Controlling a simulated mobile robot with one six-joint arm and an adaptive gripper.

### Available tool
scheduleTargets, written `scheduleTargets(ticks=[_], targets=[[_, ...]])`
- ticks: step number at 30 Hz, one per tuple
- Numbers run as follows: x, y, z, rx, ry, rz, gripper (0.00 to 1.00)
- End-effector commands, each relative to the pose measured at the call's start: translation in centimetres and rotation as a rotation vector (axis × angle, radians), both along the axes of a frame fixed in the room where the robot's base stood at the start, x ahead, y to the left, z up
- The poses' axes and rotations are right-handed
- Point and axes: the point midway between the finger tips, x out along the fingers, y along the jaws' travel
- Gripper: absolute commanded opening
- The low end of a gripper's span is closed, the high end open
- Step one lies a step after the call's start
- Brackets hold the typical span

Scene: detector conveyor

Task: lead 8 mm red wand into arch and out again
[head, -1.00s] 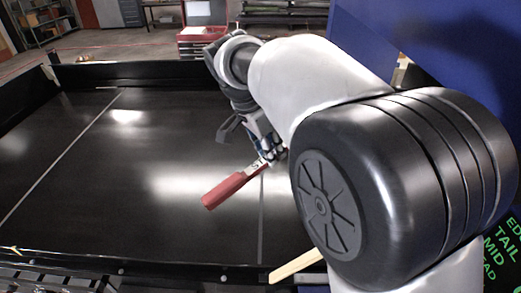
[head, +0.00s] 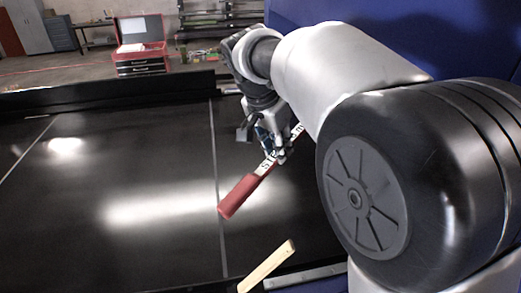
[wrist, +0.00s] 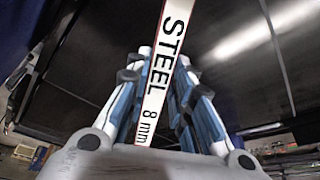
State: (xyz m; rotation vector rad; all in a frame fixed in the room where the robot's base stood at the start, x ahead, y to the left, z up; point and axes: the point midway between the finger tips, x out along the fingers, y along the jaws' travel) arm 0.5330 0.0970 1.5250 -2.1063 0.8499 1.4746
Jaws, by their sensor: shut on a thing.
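The wand has a red handle (head: 243,196) and a white label strip (head: 268,163). In the wrist view its white face (wrist: 170,55) reads "STEEL 8 mm". My gripper (head: 275,150) is shut on the wand at the label. It holds the wand slanted above the black belt, with the handle at lower left and the other end at upper right. In the wrist view my gripper (wrist: 162,75) has blue-and-white fingers on both sides of the strip. A large blue panel (head: 450,35) stands behind my arm; I cannot tell an arch opening, as my arm hides much of that side.
The black belt (head: 80,200) has pale cross lines and is clear to the left. A dark side rail (head: 110,95) runs along its far edge. A pale wooden stick (head: 268,265) juts up at the near edge. A red tool chest (head: 140,45) stands on the floor beyond.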

Motion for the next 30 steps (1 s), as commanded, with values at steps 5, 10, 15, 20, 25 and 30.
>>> scheduleTargets(ticks=[5, 10, 15, 20, 25, 30], targets=[[0.5, -2.6, 0.0, -0.001, -0.001, -0.003, 0.0], [1.0, -5.0, 0.0, -0.001, -0.001, -0.003, 0.0], [1.4, -7.3, 0.0, 0.0, 0.0, -0.004, 0.0], [1.9, -9.5, 0.1, 0.0, -0.001, -0.003, 0.0], [2.3, -11.9, 0.1, -0.001, -0.001, -0.003, 0.0], [2.8, -14.1, 0.1, 0.0, -0.001, -0.003, 0.0]])
